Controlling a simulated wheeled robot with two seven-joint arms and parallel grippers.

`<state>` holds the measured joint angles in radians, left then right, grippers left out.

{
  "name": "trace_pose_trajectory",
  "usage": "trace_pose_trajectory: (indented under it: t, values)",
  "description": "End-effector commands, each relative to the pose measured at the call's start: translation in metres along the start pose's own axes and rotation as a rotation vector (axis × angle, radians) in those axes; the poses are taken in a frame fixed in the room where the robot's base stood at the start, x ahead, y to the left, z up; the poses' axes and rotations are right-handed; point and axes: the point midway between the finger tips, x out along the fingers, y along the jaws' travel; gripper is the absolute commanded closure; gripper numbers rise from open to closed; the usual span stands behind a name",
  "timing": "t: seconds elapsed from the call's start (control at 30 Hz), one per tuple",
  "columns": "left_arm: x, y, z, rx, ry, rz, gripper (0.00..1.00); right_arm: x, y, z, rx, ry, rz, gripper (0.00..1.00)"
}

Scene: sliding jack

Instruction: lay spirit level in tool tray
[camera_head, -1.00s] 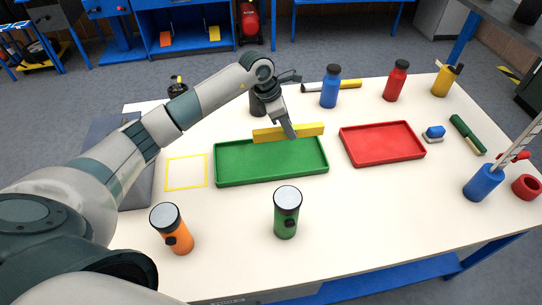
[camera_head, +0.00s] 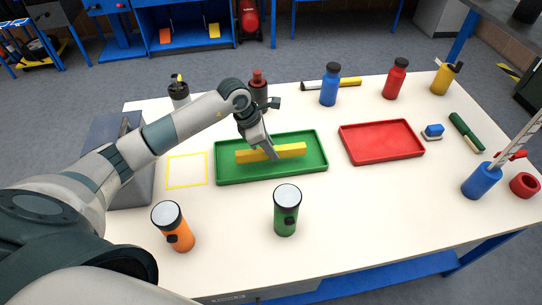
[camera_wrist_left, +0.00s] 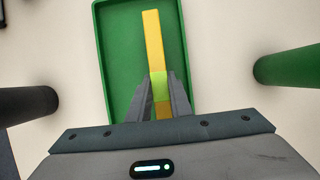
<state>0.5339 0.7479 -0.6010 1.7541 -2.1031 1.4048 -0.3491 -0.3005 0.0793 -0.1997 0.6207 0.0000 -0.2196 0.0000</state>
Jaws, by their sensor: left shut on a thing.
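The spirit level (camera_head: 292,151) is a long yellow bar; in the left wrist view (camera_wrist_left: 153,40) its bright green middle part shows between my fingers. My left gripper (camera_head: 272,156) is shut on it near the middle, also seen in the left wrist view (camera_wrist_left: 160,90). The green tray (camera_head: 270,176) is a shallow rectangle on the white table. The level appears inside the tray's outline, roughly along its long side. Whether it touches the tray floor I cannot tell. In the left wrist view the tray (camera_wrist_left: 112,45) lies under the level. My right gripper is out of view.
A red tray (camera_head: 382,142) lies right of the green one. A green canister (camera_head: 286,212) and an orange one (camera_head: 174,228) stand in front. A dark bottle with a red top (camera_head: 258,92) stands behind my gripper. A yellow outlined square (camera_head: 187,171) to the left is empty.

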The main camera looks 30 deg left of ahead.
Motion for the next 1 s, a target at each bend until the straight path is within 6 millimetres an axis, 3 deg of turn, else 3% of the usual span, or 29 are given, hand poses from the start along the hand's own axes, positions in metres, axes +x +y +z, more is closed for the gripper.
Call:
trace_pose_trajectory:
  t: [0.23,0.77,0.8,0.87,1.0]
  values:
    - [0.03,0.0,-0.012,-0.002,0.0,-0.001,1.0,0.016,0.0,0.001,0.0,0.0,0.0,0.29]
    - [0.032,0.0,-0.013,0.0,0.0,0.0,1.0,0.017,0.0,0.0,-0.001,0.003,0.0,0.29]
    - [0.032,0.0,-0.013,-0.001,0.0,0.0,0.77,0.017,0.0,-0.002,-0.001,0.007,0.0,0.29]
    - [0.032,0.0,-0.013,-0.001,0.0,0.0,0.63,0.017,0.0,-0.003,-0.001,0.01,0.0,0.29]
    - [0.032,0.0,-0.013,-0.001,0.001,0.0,0.63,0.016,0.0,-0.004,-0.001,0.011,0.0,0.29]
